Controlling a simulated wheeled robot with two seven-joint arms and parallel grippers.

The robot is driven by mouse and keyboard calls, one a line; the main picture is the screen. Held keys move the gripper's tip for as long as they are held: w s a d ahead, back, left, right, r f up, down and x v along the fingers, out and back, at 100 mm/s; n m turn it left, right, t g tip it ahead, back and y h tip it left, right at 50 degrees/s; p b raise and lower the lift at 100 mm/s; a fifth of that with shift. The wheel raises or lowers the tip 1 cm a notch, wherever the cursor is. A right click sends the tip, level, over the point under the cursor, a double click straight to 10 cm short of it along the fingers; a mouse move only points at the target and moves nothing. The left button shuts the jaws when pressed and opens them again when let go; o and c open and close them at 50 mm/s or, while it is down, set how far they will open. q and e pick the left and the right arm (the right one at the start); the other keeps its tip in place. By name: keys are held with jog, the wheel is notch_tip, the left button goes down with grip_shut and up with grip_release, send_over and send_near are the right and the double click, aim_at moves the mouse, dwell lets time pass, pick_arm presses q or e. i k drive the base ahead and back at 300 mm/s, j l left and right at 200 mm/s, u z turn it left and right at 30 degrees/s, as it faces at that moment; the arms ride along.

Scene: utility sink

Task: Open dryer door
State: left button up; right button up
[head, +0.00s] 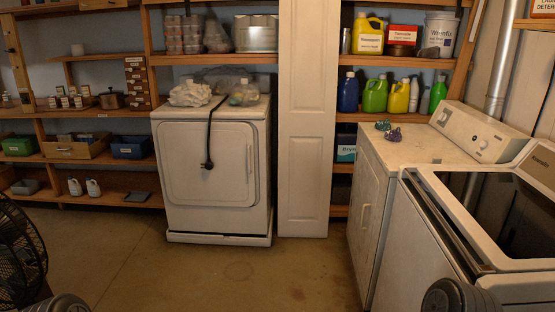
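A white dryer-like machine (425,147) stands at the right, its front facing left and seen at a steep angle. Its front door (372,205) looks shut and has a pale vertical handle (364,218). A second white front-door machine (212,215) stands at centre left, facing me, with its door (207,180) shut. I cannot tell for certain which is the task's dryer. Only dark rounded parts of my arms show at the bottom edge. Neither gripper is in view.
A top-loading washer (440,238) with a dark lid stands at the near right, close beside the right machine. A black cord (209,140) hangs over the centre machine's front. A black fan (18,255) stands at the lower left. The middle floor (240,272) is clear.

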aim_at(366, 188)
jog(key=i+z, duration=0.1)
jog(key=i, duration=0.35)
jog(key=i+j+z, duration=0.15)
jog(key=i, duration=0.25)
jog(key=i+j+z, duration=0.1)
jog(key=i, duration=0.35)
jog(key=i+z, duration=0.4)
jog(key=i+j+z, duration=0.15)
jog(key=z, duration=0.25)
jog(key=i+j+z, duration=0.25)
jog(key=z, duration=0.2)
jog(key=i+j+z, duration=0.2)
jog(key=z, duration=0.2)
jog(key=i+j+z, duration=0.1)
jog(key=j+z, duration=0.3)
jog(key=i+j+z, duration=0.15)
jog(key=j+z, duration=0.1)
jog(key=j, duration=0.2)
